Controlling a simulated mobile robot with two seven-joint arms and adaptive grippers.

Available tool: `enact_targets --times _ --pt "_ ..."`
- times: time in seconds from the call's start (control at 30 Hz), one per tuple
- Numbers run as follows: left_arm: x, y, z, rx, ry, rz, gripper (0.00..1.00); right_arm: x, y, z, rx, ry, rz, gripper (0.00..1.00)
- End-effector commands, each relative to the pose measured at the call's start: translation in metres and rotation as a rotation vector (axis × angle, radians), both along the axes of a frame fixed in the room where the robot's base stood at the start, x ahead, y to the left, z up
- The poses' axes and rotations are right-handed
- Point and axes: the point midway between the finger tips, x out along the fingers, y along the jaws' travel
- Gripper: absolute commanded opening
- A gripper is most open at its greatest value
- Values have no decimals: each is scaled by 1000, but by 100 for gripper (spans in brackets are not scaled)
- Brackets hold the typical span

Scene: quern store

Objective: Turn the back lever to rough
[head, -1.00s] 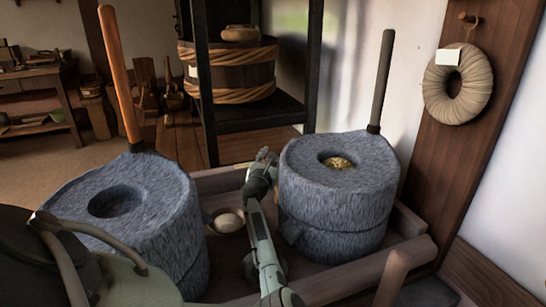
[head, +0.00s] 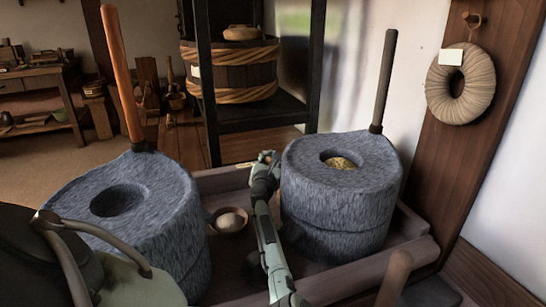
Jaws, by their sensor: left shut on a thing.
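My left gripper (head: 265,161) is at the back of the wooden stand, in the gap between the two grey stone querns. It is close to the left side of the right quern (head: 338,205). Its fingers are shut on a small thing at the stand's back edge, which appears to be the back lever. The fingers hide most of it, so its setting and any rough mark cannot be read. The left quern (head: 150,185) stands to the left, apart from the gripper. My right gripper is not in view.
A small bowl (head: 229,221) sits between the querns. An orange upright handle (head: 121,75) and a dark one (head: 384,80) rise from the querns. Grain (head: 339,163) lies in the right quern's hole. A banded wooden tub (head: 232,72) stands behind.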

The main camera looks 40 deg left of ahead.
Motion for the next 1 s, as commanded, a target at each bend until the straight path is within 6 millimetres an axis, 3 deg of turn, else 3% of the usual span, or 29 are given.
enact_targets --times 0.1,0.13,0.33,0.67,1.0 --pt "0 0 -1 2 4 -2 0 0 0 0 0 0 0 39" --pt "0 0 -1 2 4 -2 24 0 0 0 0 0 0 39" --pt "0 0 -1 1 2 -2 48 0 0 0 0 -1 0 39" --pt "-3 -2 -1 0 2 -2 48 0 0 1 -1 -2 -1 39" --pt "-45 -34 -2 0 4 -1 48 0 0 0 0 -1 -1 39"
